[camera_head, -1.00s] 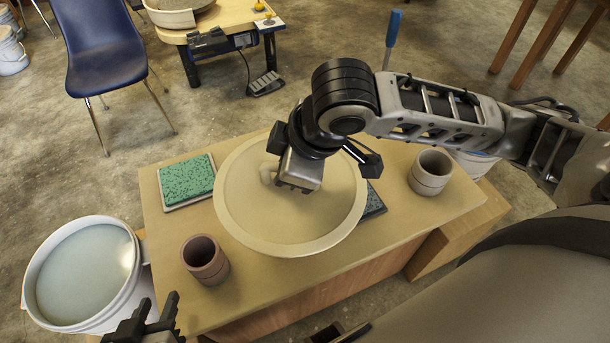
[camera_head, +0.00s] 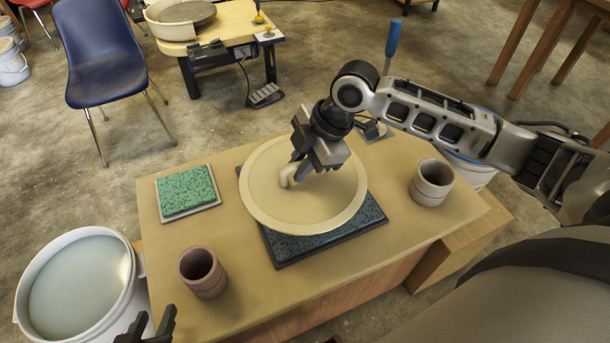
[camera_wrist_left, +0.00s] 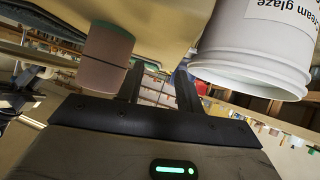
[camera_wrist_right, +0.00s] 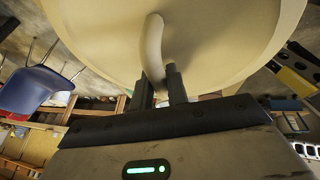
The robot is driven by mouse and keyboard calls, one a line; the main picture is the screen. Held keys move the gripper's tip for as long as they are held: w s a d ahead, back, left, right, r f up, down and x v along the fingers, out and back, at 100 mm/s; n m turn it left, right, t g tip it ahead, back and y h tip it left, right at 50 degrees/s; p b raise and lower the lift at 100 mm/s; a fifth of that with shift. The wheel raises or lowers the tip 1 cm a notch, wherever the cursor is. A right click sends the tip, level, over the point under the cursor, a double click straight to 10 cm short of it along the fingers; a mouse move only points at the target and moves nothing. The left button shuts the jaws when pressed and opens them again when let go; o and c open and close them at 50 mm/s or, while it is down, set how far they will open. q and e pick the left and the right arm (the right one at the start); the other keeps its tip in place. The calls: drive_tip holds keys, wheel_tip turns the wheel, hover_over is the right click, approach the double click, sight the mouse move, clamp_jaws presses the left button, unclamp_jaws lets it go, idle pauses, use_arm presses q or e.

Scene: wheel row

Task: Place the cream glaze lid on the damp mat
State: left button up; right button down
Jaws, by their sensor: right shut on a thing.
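The cream glaze lid (camera_head: 335,205) is a broad, round, pale lid with a curved handle (camera_head: 289,174). My right gripper (camera_head: 298,160) is shut on the handle. The handle also shows between its fingers in the right wrist view (camera_wrist_right: 152,45). The lid is over a dark speckled mat (camera_head: 330,242), likely the damp one, and hides most of it. I cannot tell whether they touch. A green speckled mat (camera_head: 186,190) lies bare on the left. My left gripper (camera_head: 150,325) is at the bottom edge; its fingers stand apart and empty in the left wrist view (camera_wrist_left: 160,85).
A brown cup (camera_head: 203,273) stands front left and a grey cup (camera_head: 432,182) right on the table (camera_head: 400,240). An open white bucket (camera_head: 80,285) stands left of the table; a bucket in the left wrist view reads "cream glaze" (camera_wrist_left: 250,45).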

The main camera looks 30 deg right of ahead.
use_arm(q)
drive_tip(key=shift+s+f, duration=0.2)
use_arm(e)
drive_tip(key=f, duration=0.1)
drive_tip(key=w+d+f, duration=0.1)
drive_tip(key=f, duration=0.1)
drive_tip(key=shift+w+d, duration=0.35)
use_arm(q)
drive_tip(key=shift+w+r, duration=0.1)
use_arm(e)
drive_tip(key=shift+f, duration=1.55)
use_arm(q)
drive_tip(key=shift+w, duration=0.1)
use_arm(e)
drive_tip(key=c, duration=1.4)
unclamp_jaws()
use_arm(q)
drive_tip(key=shift+r+p, duration=0.3)
drive_tip(key=shift+p, duration=0.1)
use_arm(e)
drive_tip(key=v, duration=1.2)
